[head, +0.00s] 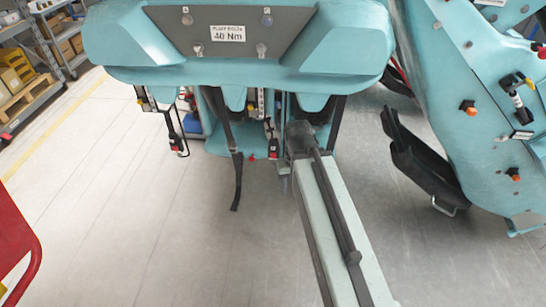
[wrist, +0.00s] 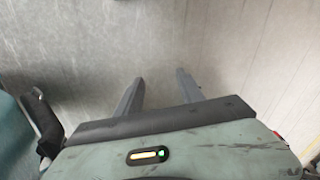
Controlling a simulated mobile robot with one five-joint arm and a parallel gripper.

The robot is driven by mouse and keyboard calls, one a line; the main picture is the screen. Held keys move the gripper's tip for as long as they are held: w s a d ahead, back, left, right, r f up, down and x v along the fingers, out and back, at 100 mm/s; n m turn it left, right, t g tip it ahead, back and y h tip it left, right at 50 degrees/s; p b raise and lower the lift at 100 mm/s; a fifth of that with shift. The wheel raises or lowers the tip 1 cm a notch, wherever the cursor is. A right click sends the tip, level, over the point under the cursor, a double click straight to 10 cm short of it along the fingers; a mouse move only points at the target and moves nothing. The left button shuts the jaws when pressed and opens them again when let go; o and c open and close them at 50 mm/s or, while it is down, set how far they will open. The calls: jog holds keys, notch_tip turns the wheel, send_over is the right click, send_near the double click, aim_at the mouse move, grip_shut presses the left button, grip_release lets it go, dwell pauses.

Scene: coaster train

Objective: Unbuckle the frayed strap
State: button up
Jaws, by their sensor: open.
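Several dark straps and buckle pieces hang under the teal coaster car (head: 345,45) in the head view. The longest is a loose black strap (head: 237,180), hanging down left of my arm. A strap with a red-marked buckle (head: 175,145) hangs further left, and another red-marked buckle (head: 271,148) hangs close to my arm. I cannot tell which strap is frayed. My gripper (wrist: 158,86) is open and empty in the wrist view, with bare floor beyond its two fingers. In the head view my arm reaches up to the car's underside, and the fingers are not clearly visible.
A second teal car part (head: 450,80) with orange knobs stands at right, with a black padded piece (head: 425,165) beside it. A red object (head: 15,245) is at lower left, and shelves (head: 30,85) stand at far left. The floor between is clear.

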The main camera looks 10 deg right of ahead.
jog(key=shift+c, duration=0.3)
grip_shut()
jog(key=shift+a, duration=0.1)
dwell(1.3)
